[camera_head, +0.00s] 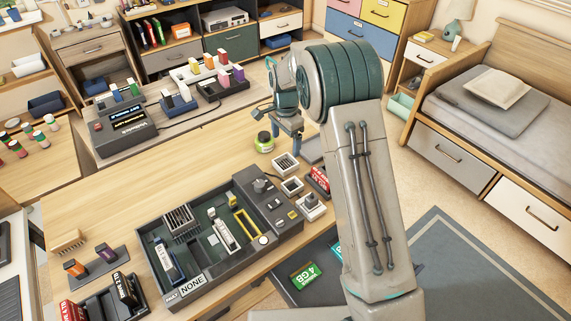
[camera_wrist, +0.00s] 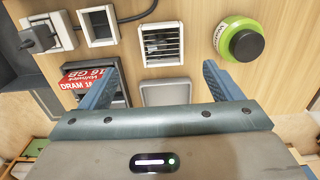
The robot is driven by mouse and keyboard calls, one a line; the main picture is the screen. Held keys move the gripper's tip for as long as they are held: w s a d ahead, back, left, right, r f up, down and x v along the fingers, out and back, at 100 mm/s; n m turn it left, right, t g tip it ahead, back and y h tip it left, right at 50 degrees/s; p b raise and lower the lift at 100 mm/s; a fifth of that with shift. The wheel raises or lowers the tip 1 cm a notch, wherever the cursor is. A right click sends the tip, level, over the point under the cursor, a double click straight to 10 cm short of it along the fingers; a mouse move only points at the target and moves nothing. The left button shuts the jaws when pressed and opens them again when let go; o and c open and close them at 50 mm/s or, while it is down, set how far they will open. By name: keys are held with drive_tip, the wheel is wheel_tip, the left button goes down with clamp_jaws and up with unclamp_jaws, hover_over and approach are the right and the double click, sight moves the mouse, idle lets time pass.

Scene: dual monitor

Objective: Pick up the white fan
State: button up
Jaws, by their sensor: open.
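The white fan (camera_wrist: 161,44) is a small square white frame with dark slats, lying on the wooden table in the wrist view. It also shows in the head view (camera_head: 286,165), near the table's right edge. My gripper (camera_wrist: 163,72) is open, with its two blue fingers apart and nothing between them. In the picture, the fan sits just beyond the fingertips, roughly centred between them. In the head view my gripper (camera_head: 289,138) hangs above the table behind the fan, pointing down. The exact height gap cannot be told.
A green round jar (camera_wrist: 241,40) stands right of the fan. A white square frame (camera_wrist: 98,27), a corded white switch block (camera_wrist: 47,33) and a red DRAM box (camera_wrist: 84,78) lie to the left. A large dark open case (camera_head: 148,238) fills the table's middle.

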sight(284, 162)
drive_tip(key=f, duration=0.4)
drive_tip(key=f+p, duration=0.1)
drive_tip(key=f, duration=0.3)
drive_tip(key=shift+a+f, duration=0.2)
drive_tip(key=shift+f, duration=0.15)
drive_tip(key=c, duration=1.1)
